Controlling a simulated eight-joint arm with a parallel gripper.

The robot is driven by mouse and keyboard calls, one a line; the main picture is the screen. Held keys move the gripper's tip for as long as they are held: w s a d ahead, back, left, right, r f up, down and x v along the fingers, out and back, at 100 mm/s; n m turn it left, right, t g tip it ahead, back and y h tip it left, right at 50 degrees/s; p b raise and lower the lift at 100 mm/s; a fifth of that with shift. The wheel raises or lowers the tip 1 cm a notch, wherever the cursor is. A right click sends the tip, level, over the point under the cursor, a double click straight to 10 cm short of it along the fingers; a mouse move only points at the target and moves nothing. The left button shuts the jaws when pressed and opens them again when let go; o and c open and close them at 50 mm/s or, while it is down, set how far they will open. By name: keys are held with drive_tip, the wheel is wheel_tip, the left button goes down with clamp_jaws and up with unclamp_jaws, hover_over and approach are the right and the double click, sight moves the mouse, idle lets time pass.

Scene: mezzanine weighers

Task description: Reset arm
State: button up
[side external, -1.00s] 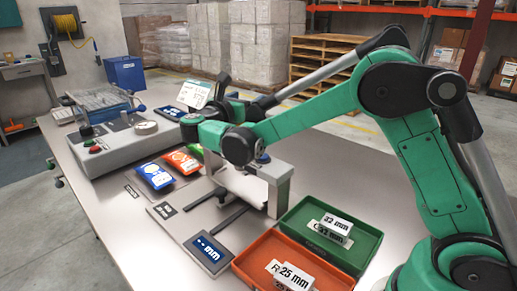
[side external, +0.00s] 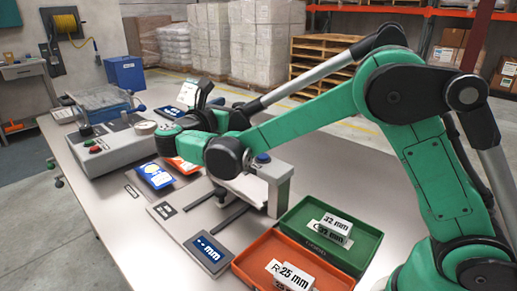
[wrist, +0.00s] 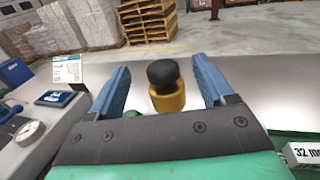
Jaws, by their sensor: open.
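My gripper (wrist: 162,76) is open in the wrist view, with its two blue fingers spread apart. In the side external view, my gripper (side external: 178,138) is raised over the table, between the grey scale unit and the pouches; its fingertips are hard to make out there. A yellow cylinder with a black top (wrist: 166,88) shows between the fingers in the wrist view, with clear gaps on both sides. I cannot tell how far beyond the fingers it is.
The table (side external: 330,180) holds a grey scale unit (side external: 120,152), a blue pouch (side external: 154,175), an orange pouch (side external: 184,165), a white-topped fixture (side external: 270,173), a green tray (side external: 372,250) and an orange tray (side external: 247,282) with labelled blocks. Pallets (side external: 318,65) stand beyond.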

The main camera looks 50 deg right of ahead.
drive_tip(key=s+d+r+m+t+y, duration=0.1)
drive_tip(key=d+r+m+y, duration=0.15)
drive_tip(key=d, duration=0.25)
drive_tip(key=s+a+f+m+y, duration=0.1)
drive_tip(key=s+f+m+y, duration=0.1)
drive_tip(key=s+m+y, duration=0.1)
drive_tip(key=s+a+f+m+y, duration=0.1)
drive_tip(key=s+f+m+y, duration=0.2)
drive_tip(key=m, duration=0.1)
drive_tip(key=s+a+f+m+y, duration=0.1)
drive_tip(key=s+f+m+y, duration=0.2)
drive_tip(key=s+m+y, duration=0.1)
drive_tip(key=shift+s+a, duration=0.1)
drive_tip(key=s+a+f+m+t+y, duration=0.1)
drive_tip(key=s+a+f+m+y, duration=0.2)
drive_tip(key=m, duration=0.4)
drive_tip(key=shift+s+a+y, duration=0.65)
drive_tip(key=shift+a+y, duration=0.3)
drive_tip(key=shift+a, duration=0.1)
drive_tip(key=shift+m, duration=0.25)
